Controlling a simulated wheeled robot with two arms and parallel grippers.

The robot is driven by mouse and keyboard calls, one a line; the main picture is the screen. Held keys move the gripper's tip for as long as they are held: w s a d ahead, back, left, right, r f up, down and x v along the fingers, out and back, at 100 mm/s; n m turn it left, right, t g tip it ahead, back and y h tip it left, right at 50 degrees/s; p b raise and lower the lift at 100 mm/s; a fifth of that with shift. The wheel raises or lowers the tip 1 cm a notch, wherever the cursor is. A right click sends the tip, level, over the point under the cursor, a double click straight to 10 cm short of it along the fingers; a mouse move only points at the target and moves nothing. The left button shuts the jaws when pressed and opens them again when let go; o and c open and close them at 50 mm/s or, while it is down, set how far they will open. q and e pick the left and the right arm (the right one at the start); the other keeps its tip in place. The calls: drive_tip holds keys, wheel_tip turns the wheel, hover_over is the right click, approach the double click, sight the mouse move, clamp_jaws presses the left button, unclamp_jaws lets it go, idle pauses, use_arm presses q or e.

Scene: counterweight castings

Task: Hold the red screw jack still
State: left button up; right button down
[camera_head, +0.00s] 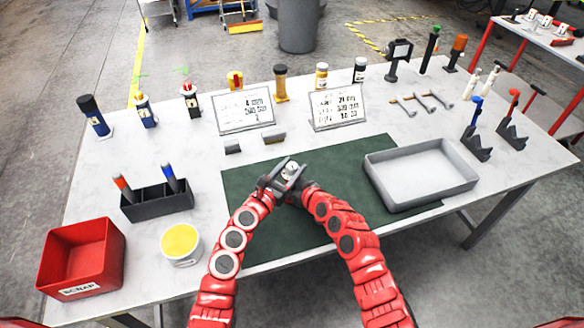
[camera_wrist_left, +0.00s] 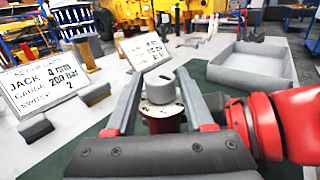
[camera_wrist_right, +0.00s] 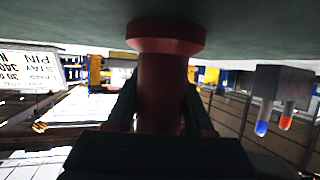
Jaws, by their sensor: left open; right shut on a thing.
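The red screw jack (camera_wrist_right: 165,80) stands on the green mat (camera_head: 250,250); the right wrist view is upside down and shows its red body and flared base. Its grey round top (camera_head: 290,170) shows between my grippers in the head view and from near in the left wrist view (camera_wrist_left: 161,86), above a pale marked collar. My right gripper (camera_wrist_right: 160,105) is shut on the jack's body, one finger each side. My left gripper (camera_wrist_left: 155,95) is open, its fingers on either side of the grey top, with gaps visible. The lower body is hidden in the head view.
A grey tray (camera_head: 420,203) lies at the mat's right. A red scrap bin (camera_head: 112,255), yellow-topped tub (camera_head: 183,260) and black holder (camera_head: 155,208) stand at left.

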use_arm(q)
clamp_jaws()
drive_tip(key=shift+a+f, duration=0.1)
drive_tip(key=shift+w+a+m+g+h, duration=0.15)
drive_tip(key=shift+m+g+h, duration=0.35)
drive_tip(key=shift+h, duration=0.1)
drive_tip(key=shift+m+g+h, duration=0.6)
drive_tip(key=shift+m+h, duration=0.1)
drive_tip(key=shift+h, duration=0.2)
drive_tip(key=shift+w+f+m+g+h, duration=0.1)
drive_tip(key=shift+m+g+h, duration=0.95)
drive_tip(key=shift+g, duration=0.5)
drive_tip(key=shift+f+m+g+h, duration=0.1)
drive_tip(key=shift+m+g+h, duration=0.75)
drive_tip(key=shift+m+g, duration=0.55)
drive_tip(key=shift+r+g, duration=0.1)
drive_tip(key=shift+g, duration=0.15)
drive_tip(key=shift+r+m+g+h, duration=0.1)
drive_tip(key=shift+m+g+h, duration=0.25)
drive_tip(key=shift+g, duration=0.25)
drive_tip(key=shift+s, duration=0.25)
